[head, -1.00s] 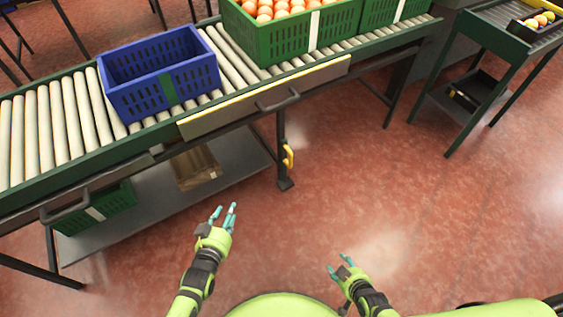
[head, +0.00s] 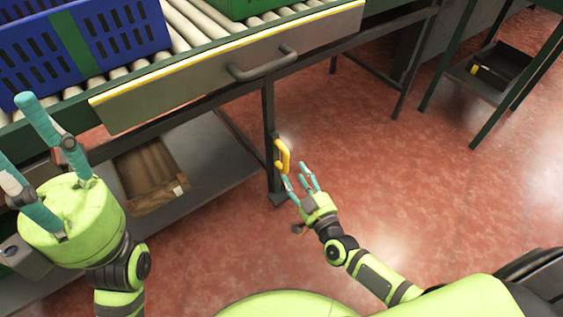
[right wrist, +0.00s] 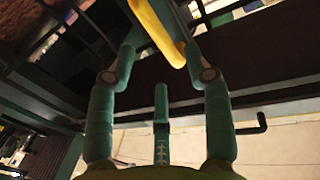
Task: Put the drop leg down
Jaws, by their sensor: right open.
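The leg (head: 269,140) is a dark upright post under the front of the conveyor, with a foot on the floor. A yellow handle (head: 284,157) is fixed to it. My right gripper (head: 296,172) is open just below and right of the handle. In the right wrist view the yellow handle (right wrist: 158,28) shows between and beyond the spread fingertips (right wrist: 158,50); I cannot tell whether they touch it. My left gripper (head: 18,135) is open and empty, raised at the left in front of the conveyor.
A hinged panel (head: 200,80) with a yellow edge and a grey bar handle (head: 262,66) is above the leg. A blue crate (head: 120,35) and a green crate (head: 240,6) sit on the rollers. A brown box (head: 150,178) lies on the lower shelf (head: 215,165).

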